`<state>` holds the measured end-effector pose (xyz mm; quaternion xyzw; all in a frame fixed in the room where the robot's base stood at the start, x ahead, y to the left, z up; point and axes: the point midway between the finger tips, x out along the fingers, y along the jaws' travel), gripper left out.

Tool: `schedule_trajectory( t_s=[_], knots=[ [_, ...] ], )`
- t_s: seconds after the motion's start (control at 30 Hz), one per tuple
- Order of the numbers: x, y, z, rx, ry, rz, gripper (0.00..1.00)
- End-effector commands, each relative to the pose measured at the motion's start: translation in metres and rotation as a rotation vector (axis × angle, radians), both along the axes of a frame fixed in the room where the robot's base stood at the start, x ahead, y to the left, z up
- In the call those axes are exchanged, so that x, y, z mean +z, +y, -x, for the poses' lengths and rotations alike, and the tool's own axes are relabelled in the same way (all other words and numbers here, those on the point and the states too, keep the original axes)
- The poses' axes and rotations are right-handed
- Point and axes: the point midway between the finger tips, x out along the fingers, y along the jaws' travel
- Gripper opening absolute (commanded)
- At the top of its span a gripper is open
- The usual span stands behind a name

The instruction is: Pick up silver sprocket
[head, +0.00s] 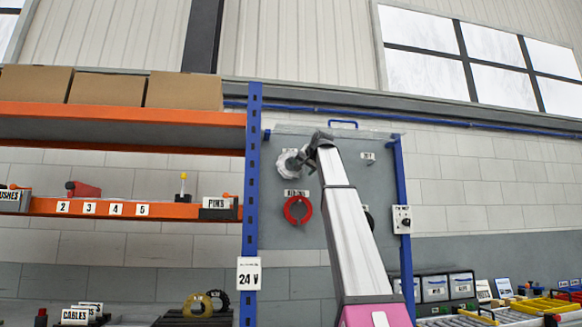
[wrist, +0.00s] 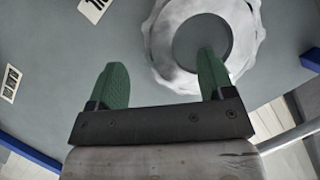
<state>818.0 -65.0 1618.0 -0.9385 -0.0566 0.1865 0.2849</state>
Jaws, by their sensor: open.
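The silver sprocket (head: 287,167) hangs on the upper left of a grey board in the head view. In the wrist view the sprocket (wrist: 159,38) is a large pale toothed ring with a round hole, at the top right of centre. My gripper (head: 308,154) is at the sprocket's right side in the head view. In the wrist view my gripper (wrist: 163,68) has its two green fingers apart with nothing held between them. The right finger overlaps the ring's lower part and the hole's edge; the left finger is left of the ring. I cannot tell whether they touch it.
A red ring (head: 291,216) hangs below on the grey board (head: 285,238). A dark part (head: 370,222) is mostly hidden behind my arm. Blue posts (head: 252,190) flank the board. Orange shelves (head: 150,210) stand left; several bins (head: 434,289) stand low right.

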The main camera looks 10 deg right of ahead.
Motion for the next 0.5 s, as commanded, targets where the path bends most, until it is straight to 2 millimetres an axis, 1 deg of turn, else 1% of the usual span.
schedule_trajectory(
  t_s=[0.1,0.27,0.37,0.5],
  knots=[
    [-0.003,0.003,-0.017,0.001,0.002,0.000,0.75],
    [-0.009,0.008,-0.037,0.001,0.001,0.000,0.75],
    [-0.012,0.009,-0.041,0.001,0.001,0.000,0.75],
    [-0.012,0.009,-0.041,0.000,0.000,0.000,0.75]
  ],
)
